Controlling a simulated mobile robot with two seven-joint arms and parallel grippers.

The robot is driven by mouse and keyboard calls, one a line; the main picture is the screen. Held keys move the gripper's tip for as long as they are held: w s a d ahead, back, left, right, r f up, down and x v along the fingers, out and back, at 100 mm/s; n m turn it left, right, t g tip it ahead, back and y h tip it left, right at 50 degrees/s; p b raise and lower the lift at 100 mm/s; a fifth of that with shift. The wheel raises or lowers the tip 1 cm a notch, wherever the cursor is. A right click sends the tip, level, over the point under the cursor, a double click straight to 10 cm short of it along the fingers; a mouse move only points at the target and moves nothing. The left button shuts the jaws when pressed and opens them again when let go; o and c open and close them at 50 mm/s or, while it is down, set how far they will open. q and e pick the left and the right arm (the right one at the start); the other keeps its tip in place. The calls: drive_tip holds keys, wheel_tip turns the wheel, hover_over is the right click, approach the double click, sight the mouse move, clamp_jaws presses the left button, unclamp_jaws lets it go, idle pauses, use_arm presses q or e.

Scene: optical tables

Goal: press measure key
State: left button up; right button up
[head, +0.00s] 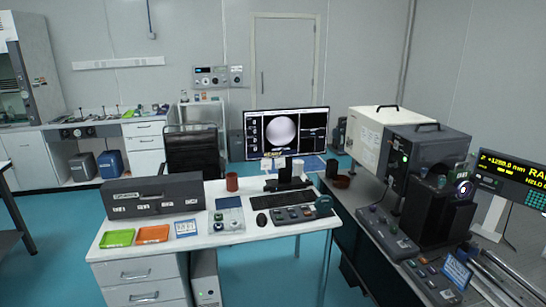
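Several panels with keys are in the head view, but no label reading "measure" can be made out. A dark key panel (293,214) lies on the white desk in front of the monitor (286,134). A long dark control box (388,232) and another button panel (433,283) lie on the dark bench at the right. A yellow-lettered display (512,178) at the right edge reads about "Z +1280.0 nm", partly cut off. Neither of my grippers is in view.
The white desk (262,236) carries a grey case (154,196), green and orange trays, a mouse and a red cup (232,182). A large instrument (425,150) stands on the dark bench. A black chair (192,153) is behind the desk. Blue floor shows in front.

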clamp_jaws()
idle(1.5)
